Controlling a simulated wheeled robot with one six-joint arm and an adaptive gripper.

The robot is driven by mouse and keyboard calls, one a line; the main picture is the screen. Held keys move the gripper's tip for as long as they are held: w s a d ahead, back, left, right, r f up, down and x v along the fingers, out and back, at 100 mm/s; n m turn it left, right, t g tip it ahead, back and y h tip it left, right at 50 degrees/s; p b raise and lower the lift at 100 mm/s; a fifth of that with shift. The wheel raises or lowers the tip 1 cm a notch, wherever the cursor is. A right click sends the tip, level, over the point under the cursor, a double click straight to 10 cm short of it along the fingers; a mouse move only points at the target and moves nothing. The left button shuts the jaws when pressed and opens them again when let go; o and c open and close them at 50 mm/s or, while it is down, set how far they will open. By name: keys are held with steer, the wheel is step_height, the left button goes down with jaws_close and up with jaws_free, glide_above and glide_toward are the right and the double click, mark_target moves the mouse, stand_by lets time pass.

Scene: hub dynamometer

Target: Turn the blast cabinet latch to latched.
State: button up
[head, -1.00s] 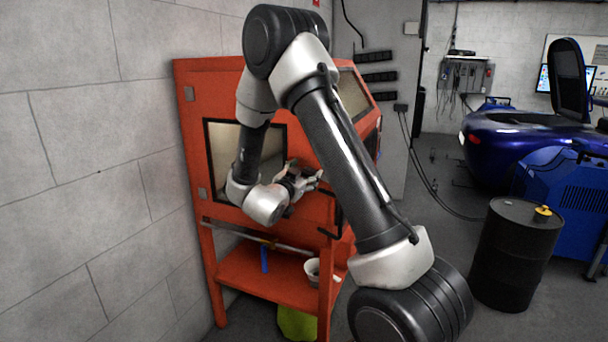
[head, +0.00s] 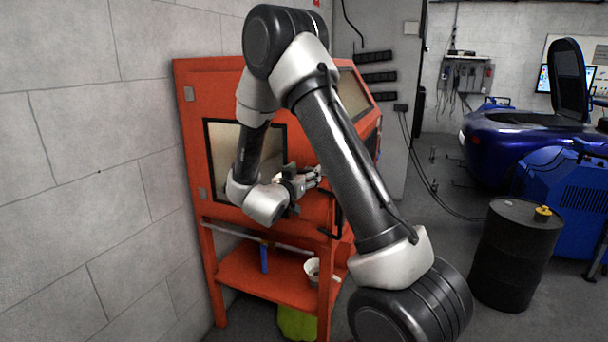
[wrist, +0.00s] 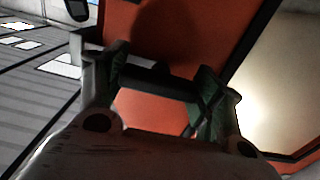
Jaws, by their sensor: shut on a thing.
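The blast cabinet (head: 225,80) is the orange-red cabinet on legs by the left wall, with a window in its front. My gripper (head: 316,174) is at the cabinet's front, right of the window. In the wrist view my gripper (wrist: 164,72) has a finger on each side of a dark bar, the latch (wrist: 158,84), and is shut on it. The bar runs across between the fingers against the orange panel. In the head view my arm and gripper hide the latch, and I cannot tell its exact angle.
A black bent handle (head: 334,222) is below my gripper on the cabinet front. The lower shelf (head: 240,278) holds a white cup (head: 312,270) and a blue item (head: 264,257).

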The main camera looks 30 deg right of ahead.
steer(key=o, duration=1)
steer(key=v, duration=1.2)
